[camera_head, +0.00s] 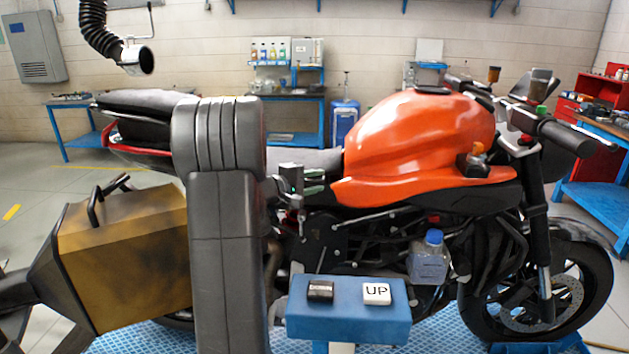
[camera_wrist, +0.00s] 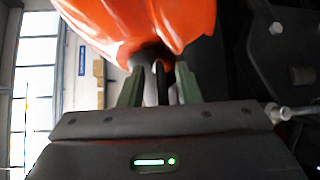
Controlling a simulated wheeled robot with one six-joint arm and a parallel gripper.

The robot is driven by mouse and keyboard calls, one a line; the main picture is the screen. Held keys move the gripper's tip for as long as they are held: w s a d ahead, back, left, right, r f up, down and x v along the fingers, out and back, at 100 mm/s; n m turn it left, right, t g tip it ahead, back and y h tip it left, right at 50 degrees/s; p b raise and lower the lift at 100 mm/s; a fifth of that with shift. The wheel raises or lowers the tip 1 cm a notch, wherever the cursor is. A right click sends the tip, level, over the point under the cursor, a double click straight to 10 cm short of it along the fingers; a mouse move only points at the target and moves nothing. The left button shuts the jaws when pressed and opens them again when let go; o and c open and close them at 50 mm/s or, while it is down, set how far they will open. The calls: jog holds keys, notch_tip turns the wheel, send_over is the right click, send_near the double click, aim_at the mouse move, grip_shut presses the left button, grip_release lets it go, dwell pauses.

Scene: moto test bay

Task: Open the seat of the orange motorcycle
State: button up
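The orange motorcycle (camera_head: 420,140) stands side-on in the head view, front wheel to the right. My gripper (camera_head: 318,184) is beside the bike, just below the front of the seat and left of the tank. In the wrist view my gripper's green fingers (camera_wrist: 160,82) stand apart, with dark parts between their tips. Contact is unclear. The orange tank (camera_wrist: 140,22) fills the top.
A blue stand (camera_head: 348,322) with a dark button and a white "UP" button (camera_head: 377,291) is in front of the bike. A yellow-brown box (camera_head: 130,255) is at lower left. An exhaust hose (camera_head: 98,28) hangs at upper left. Benches line the back wall.

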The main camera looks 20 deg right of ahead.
jog(key=shift+c, duration=0.2)
grip_shut()
